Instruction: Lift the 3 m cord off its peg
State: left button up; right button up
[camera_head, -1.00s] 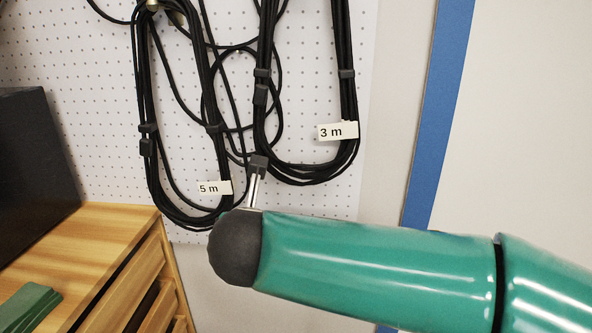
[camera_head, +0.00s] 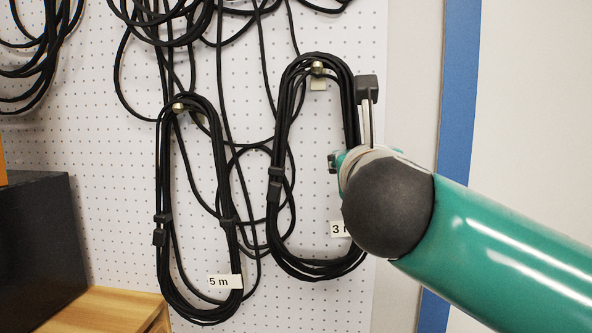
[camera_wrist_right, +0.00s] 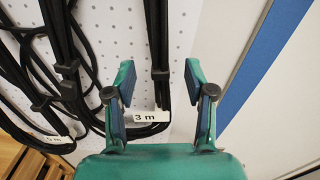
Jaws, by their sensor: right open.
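My right gripper (camera_head: 350,126) is at the coil's right side, below peg height. In the right wrist view, my right gripper (camera_wrist_right: 158,78) is open, and the cord's right strand (camera_wrist_right: 160,45) shows between its two fingers, with no finger visibly closed on it. The tag shows below the strand (camera_wrist_right: 151,117). My left gripper is out of view.
The 5 m cord (camera_head: 162,200) hangs on its own peg (camera_head: 178,107) to the left. Loose black cable loops cross behind and between the coils. A black box (camera_head: 40,230) stands on a wooden cabinet (camera_head: 105,310) at lower left. A blue stripe (camera_head: 455,130) runs right of the board.

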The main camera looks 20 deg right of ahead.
jog(key=shift+f+p+x, duration=0.15)
jog(key=shift+p+x, duration=0.3)
jog(key=shift+x, duration=1.35)
jog(key=shift+f+p+x, duration=0.2)
jog(key=shift+p+x, duration=0.25)
jog(key=shift+x, duration=1.35)
jog(key=shift+a, duration=0.1)
jog(key=shift+s, duration=0.1)
grip_shut()
jog(key=shift+r, duration=0.1)
